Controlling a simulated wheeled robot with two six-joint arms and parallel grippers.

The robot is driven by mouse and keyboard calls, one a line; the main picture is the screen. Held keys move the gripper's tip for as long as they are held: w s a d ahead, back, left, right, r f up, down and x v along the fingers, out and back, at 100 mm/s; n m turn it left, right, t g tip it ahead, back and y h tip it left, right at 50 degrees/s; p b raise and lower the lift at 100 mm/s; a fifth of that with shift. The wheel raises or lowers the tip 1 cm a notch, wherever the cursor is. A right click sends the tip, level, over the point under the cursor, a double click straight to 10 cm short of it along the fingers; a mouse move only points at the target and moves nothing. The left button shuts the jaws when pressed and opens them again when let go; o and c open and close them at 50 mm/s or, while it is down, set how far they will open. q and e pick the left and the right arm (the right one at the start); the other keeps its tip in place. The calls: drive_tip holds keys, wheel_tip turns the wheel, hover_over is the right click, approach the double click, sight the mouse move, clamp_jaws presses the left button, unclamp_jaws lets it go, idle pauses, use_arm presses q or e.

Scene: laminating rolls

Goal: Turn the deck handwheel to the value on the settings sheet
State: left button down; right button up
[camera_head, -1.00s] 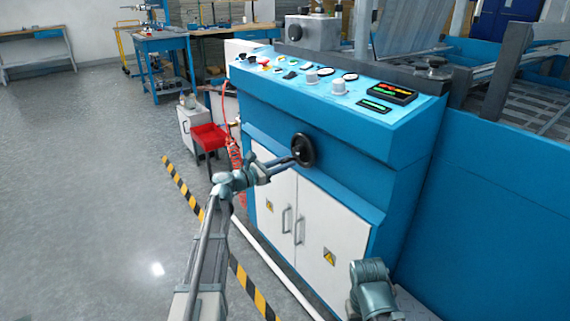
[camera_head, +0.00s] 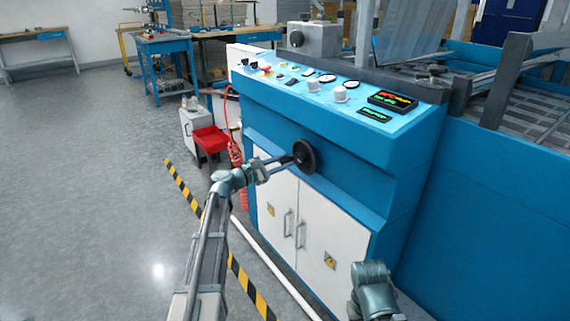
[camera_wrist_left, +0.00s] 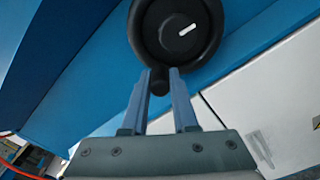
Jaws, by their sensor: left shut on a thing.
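The black deck handwheel (camera_head: 304,156) is on the blue front face of the machine, above white cabinet doors. In the left wrist view the handwheel (camera_wrist_left: 178,28) has a round hub with a white mark slanting up to the right. My left gripper (camera_head: 284,161) reaches it from the left. In the left wrist view its two fingers (camera_wrist_left: 160,82) are shut on a small black handle (camera_wrist_left: 159,81) at the wheel's lower edge. I cannot make out a settings sheet. Part of my right arm shows at the bottom of the head view, without its gripper.
The console top carries knobs, gauges, a lit red and green display (camera_head: 392,102) and a smaller green display (camera_head: 374,115), too small to read. A red bin (camera_head: 210,140) and red coiled hose (camera_head: 236,152) are left of the machine.

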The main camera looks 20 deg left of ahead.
use_arm(q)
drive_tip(key=m, duration=0.1)
drive_tip(key=r+m+p, duration=0.1)
drive_tip(key=m, duration=0.1)
drive_tip(key=shift+w+a+r, duration=0.15)
drive_tip(key=shift+a+r, duration=0.1)
drive_tip(key=shift+r, duration=0.1)
drive_tip(key=shift+r+m+p, duration=0.3)
drive_tip(key=shift+m+p, duration=0.1)
drive_tip(key=shift+m, duration=0.45)
drive_tip(key=shift+r+m+p, duration=0.3)
drive_tip(key=shift+m+p, duration=0.05)
drive_tip(key=shift+m, duration=0.5)
drive_tip(key=c, duration=0.7)
unclamp_jaws()
drive_tip(key=v, duration=1.3)
drive_tip(key=shift+s+a, duration=0.25)
drive_tip(key=shift+s, duration=0.05)
